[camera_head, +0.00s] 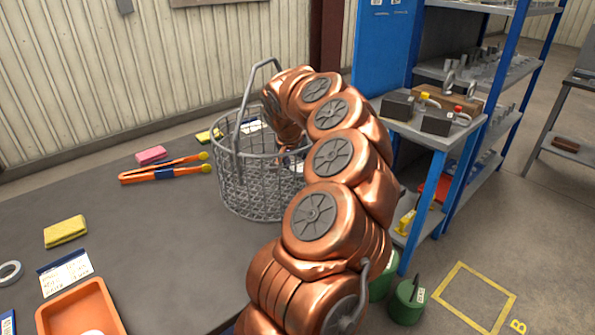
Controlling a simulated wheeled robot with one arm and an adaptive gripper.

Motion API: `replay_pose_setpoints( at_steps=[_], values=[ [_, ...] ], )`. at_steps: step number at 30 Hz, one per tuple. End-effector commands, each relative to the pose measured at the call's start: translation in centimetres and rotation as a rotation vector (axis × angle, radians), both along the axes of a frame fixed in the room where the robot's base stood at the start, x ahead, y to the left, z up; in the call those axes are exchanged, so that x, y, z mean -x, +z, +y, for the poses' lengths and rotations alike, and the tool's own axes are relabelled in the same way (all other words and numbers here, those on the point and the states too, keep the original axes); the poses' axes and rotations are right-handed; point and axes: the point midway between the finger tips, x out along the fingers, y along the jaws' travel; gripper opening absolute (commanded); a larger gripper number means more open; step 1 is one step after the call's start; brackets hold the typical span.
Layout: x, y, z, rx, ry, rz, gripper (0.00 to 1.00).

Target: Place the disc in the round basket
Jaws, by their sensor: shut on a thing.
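The round basket (240,188) is a grey wire-mesh basket with a tall hoop handle, standing upright on the dark table. My copper-coloured arm rises in front of it, arches over its right side and points down at the basket. My gripper (284,157) is at the arm's end, low by the basket's rim on the right, mostly hidden by the arm and the wire. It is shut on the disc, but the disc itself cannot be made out. I cannot tell how deep the gripper is inside the basket.
An orange tray (80,307) is at the front left. A blue shelf rack (437,190) stands close on the right. The table's middle is clear.

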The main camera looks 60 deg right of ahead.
Motion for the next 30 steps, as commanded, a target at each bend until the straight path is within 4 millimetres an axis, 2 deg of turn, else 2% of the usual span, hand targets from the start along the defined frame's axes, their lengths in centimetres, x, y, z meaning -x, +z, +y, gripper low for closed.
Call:
replay_pose_setpoints(
  at_steps=[5,18,19,26,30],
  values=[
    [-0.1,-2.2,0.1,-0.001,0.003,0.0,0.01],
    [-0.1,-2.7,0.0,0.002,0.001,-0.001,0.01],
    [-0.1,-2.6,0.0,0.001,0.001,-0.001,0.61],
    [0.0,-2.5,0.0,0.001,0.001,-0.001,0.85],
    [0.0,-2.5,0.0,0.0,0.001,-0.001,0.85]
  ],
)
